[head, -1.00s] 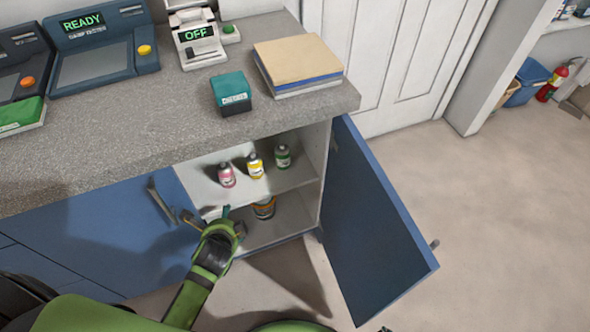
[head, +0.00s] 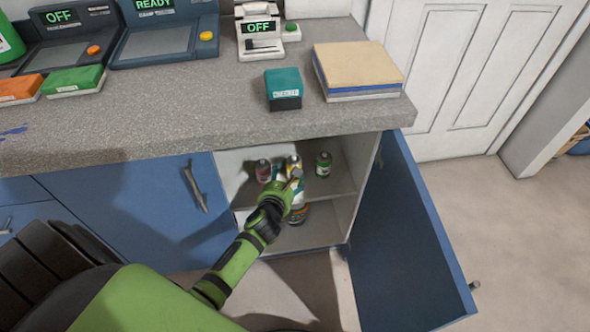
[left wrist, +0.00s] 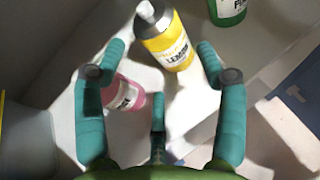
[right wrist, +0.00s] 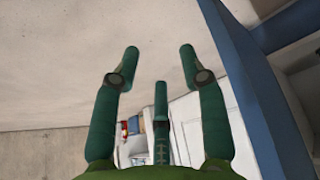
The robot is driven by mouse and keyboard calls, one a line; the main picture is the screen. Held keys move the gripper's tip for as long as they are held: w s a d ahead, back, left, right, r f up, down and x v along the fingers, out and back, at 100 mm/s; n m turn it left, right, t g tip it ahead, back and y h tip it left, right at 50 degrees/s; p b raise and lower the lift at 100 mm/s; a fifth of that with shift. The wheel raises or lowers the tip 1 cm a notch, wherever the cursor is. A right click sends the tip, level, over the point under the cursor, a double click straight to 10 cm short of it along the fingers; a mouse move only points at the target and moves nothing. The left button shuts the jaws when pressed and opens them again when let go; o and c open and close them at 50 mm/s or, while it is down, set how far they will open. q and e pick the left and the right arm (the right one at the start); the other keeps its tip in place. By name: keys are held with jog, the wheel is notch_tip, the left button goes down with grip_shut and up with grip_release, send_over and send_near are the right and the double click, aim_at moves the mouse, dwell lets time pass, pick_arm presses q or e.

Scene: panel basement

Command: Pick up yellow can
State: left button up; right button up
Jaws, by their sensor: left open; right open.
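The yellow can (head: 293,161) stands on the upper shelf inside the open cabinet, between a pink can (head: 263,171) and a green can (head: 323,164). My left gripper (head: 294,186) reaches into the cabinet just in front of it and hides its lower part. In the left wrist view, the yellow can (left wrist: 170,45) shows between and beyond the open fingers (left wrist: 161,58), with no clear grip on it. The pink can (left wrist: 126,93) is close to the left finger there; the green can (left wrist: 228,10) is at the top right. My right gripper (right wrist: 160,55) is open and empty.
The blue cabinet door (head: 405,240) stands open on the right. The grey countertop (head: 190,105) overhangs the shelf. Another can (head: 297,214) stands on the lower shelf, partly hidden by my left gripper. A teal box (head: 283,88) and stacked books (head: 358,72) lie on the counter.

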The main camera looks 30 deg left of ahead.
aim_at(289, 171)
pick_arm(q)
jog(key=b+x, duration=0.1)
jog(key=x, duration=0.3)
jog(key=shift+w, duration=0.15)
jog(key=c, duration=0.9)
jog(key=shift+r, duration=0.15)
